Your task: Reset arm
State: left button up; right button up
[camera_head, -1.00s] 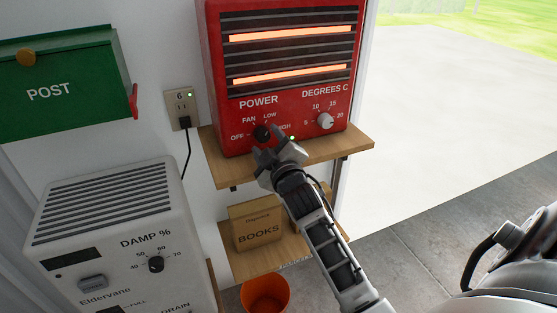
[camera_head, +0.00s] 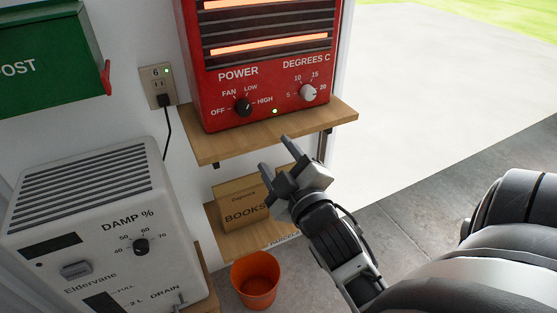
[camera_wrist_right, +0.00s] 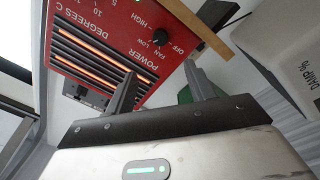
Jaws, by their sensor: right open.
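My right gripper (camera_head: 276,160) is open and empty. In the head view it is in front of and below the wooden shelf that bears the red heater, apart from the heater. The heater (camera_head: 203,92) has a black power knob (camera_head: 243,107) and a white degrees knob (camera_head: 308,92). Its bars glow orange and a small green light shows by the knobs. In the right wrist view, the open fingers (camera_wrist_right: 160,88) show against the heater (camera_wrist_right: 165,60), with the power knob (camera_wrist_right: 193,21) beyond them. My left gripper is not in view.
A white dehumidifier (camera_head: 95,195) stands at the left. A box marked BOOKS (camera_head: 240,208) sits on a lower shelf, with an orange bucket (camera_head: 256,280) below. A green post box (camera_head: 45,55) and a socket (camera_head: 158,87) are on the wall. Open floor (camera_head: 430,100) lies at the right.

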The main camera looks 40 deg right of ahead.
dwell(0.4)
jog(key=s+a+f+m+g+y, duration=0.1)
jog(key=s+a+f+g+y, duration=0.1)
jog(key=a+f, duration=0.3)
jog(key=s+a+f+m+g+y, duration=0.1)
jog(key=s+a+f+g+y, duration=0.2)
jog(key=f, duration=0.8)
jog(key=s+a+f+m+g+y, duration=0.2)
jog(key=s+a+f, duration=0.3)
jog(key=a+f, duration=0.2)
jog(key=shift+s+f+g+y, duration=0.15)
jog(key=shift+f+g+y, duration=0.25)
jog(key=shift+f, duration=0.25)
